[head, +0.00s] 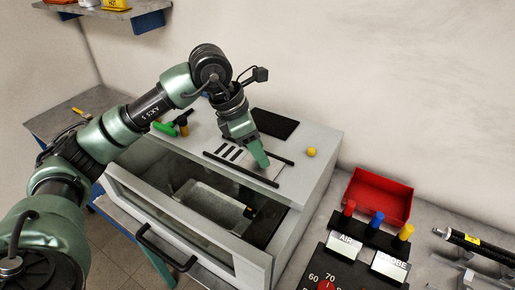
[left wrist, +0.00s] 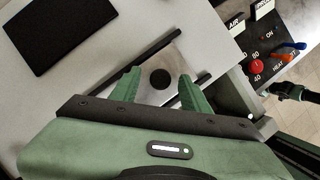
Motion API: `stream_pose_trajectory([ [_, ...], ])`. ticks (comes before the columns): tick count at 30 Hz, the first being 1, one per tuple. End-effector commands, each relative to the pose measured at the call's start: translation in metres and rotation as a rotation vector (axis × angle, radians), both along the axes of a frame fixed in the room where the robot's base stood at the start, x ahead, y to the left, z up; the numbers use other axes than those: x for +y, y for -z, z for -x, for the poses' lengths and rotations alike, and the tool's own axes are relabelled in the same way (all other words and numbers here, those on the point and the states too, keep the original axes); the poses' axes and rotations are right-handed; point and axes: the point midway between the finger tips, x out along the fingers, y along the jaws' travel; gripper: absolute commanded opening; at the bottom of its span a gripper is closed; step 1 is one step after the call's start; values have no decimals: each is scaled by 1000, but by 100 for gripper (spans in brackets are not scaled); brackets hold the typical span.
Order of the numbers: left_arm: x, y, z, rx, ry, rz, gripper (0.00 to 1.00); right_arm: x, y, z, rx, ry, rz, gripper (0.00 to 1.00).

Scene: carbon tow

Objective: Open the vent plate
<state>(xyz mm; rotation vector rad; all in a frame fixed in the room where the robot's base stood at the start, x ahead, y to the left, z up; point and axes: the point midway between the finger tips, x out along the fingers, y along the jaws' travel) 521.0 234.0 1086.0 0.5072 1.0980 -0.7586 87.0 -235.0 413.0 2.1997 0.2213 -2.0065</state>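The vent plate (head: 268,171) is a pale flat plate on top of the grey box, lying between two black rails. Several dark vent slots (head: 230,153) show to its left. In the left wrist view the plate (left wrist: 147,98) carries a round black knob (left wrist: 160,78); in the head view my gripper hides the knob. My left gripper (head: 262,162) points down over the plate. In the left wrist view its green fingers (left wrist: 159,75) are apart, one on each side of the knob, with gaps between. I cannot tell how far above the plate they are. My right gripper is not in view.
To the right are a red tray (head: 379,196) and a control panel (head: 350,272).

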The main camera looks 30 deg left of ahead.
Motion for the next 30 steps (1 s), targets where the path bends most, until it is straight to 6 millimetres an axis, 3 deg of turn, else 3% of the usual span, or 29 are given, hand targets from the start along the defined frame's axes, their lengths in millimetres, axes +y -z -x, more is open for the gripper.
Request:
stream_pose_trajectory([
  [8,3,-6,1,-1,-1,-1,46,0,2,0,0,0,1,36],
  [21,21,-66,17,-2,-2,0,46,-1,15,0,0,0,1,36],
  [30,23,-72,20,1,0,0,46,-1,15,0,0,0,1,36],
])
